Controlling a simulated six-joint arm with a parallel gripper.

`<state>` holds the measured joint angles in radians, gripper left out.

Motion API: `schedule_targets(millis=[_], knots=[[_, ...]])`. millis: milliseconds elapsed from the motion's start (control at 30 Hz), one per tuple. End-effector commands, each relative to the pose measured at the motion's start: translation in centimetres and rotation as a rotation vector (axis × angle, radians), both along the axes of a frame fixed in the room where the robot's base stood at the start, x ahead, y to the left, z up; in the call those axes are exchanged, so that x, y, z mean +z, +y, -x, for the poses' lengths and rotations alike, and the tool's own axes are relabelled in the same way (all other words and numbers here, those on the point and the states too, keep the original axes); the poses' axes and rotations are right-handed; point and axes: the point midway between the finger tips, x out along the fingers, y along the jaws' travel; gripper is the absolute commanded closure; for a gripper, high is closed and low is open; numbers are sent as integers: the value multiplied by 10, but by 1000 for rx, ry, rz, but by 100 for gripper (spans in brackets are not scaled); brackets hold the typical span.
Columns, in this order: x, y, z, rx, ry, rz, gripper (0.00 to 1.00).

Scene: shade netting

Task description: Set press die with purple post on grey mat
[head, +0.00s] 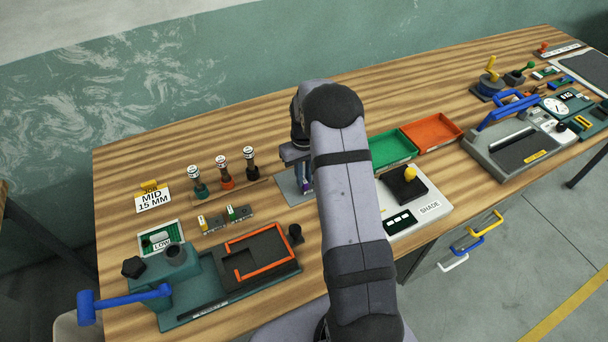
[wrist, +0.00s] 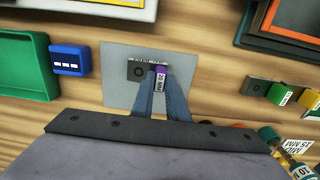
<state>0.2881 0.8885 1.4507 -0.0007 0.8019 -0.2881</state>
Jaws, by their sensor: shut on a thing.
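The press die with the purple post (wrist: 161,71) shows in the wrist view, its post labelled 20 MM between my fingertips. Its dark base (wrist: 140,71), with a round mark, is over the grey mat (wrist: 117,53). My gripper (wrist: 161,88) is shut on the post. I cannot tell whether the base touches the mat or is slightly above it. In the head view the grey mat (head: 288,191) is partly hidden behind my arm, and only a sliver of the purple post (head: 306,186) shows.
Dies with yellow (head: 203,222) and green (head: 231,213) posts stand left of the mat. Several stamps stand behind them. A green press (head: 166,275) with a blue handle is at front left. A green tray (head: 393,149) and an orange tray (head: 433,131) lie right. A blue block (wrist: 69,60) is near the mat.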

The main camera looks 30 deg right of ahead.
Motion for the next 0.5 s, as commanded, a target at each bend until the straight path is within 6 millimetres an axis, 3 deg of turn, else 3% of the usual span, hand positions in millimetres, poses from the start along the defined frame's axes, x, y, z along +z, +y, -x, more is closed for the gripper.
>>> schedule_targets(millis=[267, 300, 367, 500], knots=[[-3, 0, 0, 0, -1, 0, 100], [-4, 0, 0, 0, 0, 0, 84], [-3, 0, 0, 0, 0, 0, 70], [-3, 0, 0, 0, 0, 0, 68]])
